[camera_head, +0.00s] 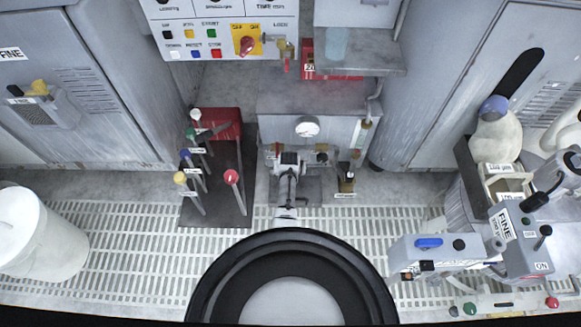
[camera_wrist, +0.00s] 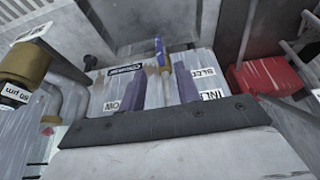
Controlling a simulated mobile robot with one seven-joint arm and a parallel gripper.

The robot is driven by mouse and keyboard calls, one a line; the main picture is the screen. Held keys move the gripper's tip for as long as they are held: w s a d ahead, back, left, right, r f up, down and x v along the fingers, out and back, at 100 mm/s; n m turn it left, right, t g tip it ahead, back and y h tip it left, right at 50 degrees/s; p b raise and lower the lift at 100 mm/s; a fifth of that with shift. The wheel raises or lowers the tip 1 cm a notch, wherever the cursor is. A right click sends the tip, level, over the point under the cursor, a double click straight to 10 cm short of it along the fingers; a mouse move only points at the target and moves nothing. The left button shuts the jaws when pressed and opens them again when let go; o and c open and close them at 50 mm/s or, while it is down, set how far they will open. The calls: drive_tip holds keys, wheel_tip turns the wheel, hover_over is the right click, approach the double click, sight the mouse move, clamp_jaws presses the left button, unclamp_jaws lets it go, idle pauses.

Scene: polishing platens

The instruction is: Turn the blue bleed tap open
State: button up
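The blue bleed tap (camera_wrist: 159,48) shows in the wrist view as a narrow blue handle above a yellow, brass-like part. It stands in front of a pale panel (camera_wrist: 112,85) with a COOLANT label and a partly covered label starting BLE. The two purple-grey fingers of my gripper (camera_wrist: 159,85) are apart, one on each side of the tap in the picture. I see no clear contact. In the head view my gripper (camera_head: 289,160) is at the front of the grey cabinet below the round gauge (camera_head: 307,127). The tap cannot be made out there, probably hidden behind my gripper.
A red box (camera_wrist: 268,75) is right of the panel in the wrist view; a brass fitting (camera_wrist: 22,62) and pipe are left. Grated floor (camera_head: 130,240) is partly clear.

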drive_tip(key=shift+p+v, duration=2.15)
drive_tip(key=shift+v, duration=0.25)
